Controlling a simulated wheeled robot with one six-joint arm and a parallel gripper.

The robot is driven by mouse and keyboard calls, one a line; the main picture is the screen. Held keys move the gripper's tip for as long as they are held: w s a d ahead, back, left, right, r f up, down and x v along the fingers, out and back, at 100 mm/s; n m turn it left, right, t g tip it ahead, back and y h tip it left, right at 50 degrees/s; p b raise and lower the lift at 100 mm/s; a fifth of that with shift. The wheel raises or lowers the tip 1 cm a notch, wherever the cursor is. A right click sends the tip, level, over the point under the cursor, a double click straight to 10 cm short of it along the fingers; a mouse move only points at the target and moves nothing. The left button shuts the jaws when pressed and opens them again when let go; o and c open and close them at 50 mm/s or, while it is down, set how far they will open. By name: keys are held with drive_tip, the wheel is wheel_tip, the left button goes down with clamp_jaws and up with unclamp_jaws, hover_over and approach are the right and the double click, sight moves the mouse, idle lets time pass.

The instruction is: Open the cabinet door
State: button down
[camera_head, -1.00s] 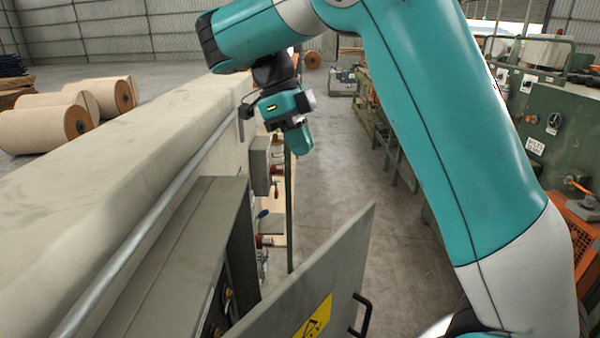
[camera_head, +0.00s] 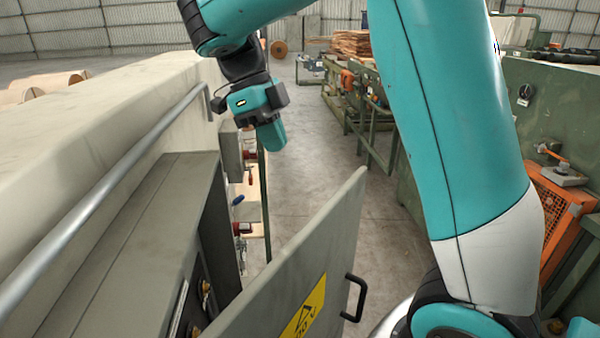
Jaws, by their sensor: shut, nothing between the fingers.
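The grey cabinet (camera_head: 135,235) stands at the lower left against the long machine. Its door (camera_head: 305,258) stands swung open, away from the cabinet body. It carries a yellow warning label (camera_head: 304,306) and a black handle (camera_head: 354,298) near its free edge. Part of the cabinet's inside, with some fittings, shows between body and door. My gripper (camera_head: 272,137) hangs above and beyond the door, pointing down, shut and empty. It is apart from the door and its handle. The bottom of the door is cut off by the picture edge.
A metal rail (camera_head: 110,185) runs along the long machine on the left. Small boxes and red fittings (camera_head: 241,228) sit on its side beyond the cabinet. Green machinery (camera_head: 560,95) and an orange guard (camera_head: 557,220) stand at the right. The aisle floor (camera_head: 318,165) between is clear.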

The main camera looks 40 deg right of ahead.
drive_tip(key=s, duration=0.1)
drive_tip(key=s+d+f, duration=0.1)
drive_tip(key=s, duration=0.1)
drive_tip(key=s+d+f, duration=0.1)
drive_tip(key=shift+s+d, duration=0.15)
drive_tip(key=shift+d, duration=0.1)
drive_tip(key=shift+s+f, duration=0.1)
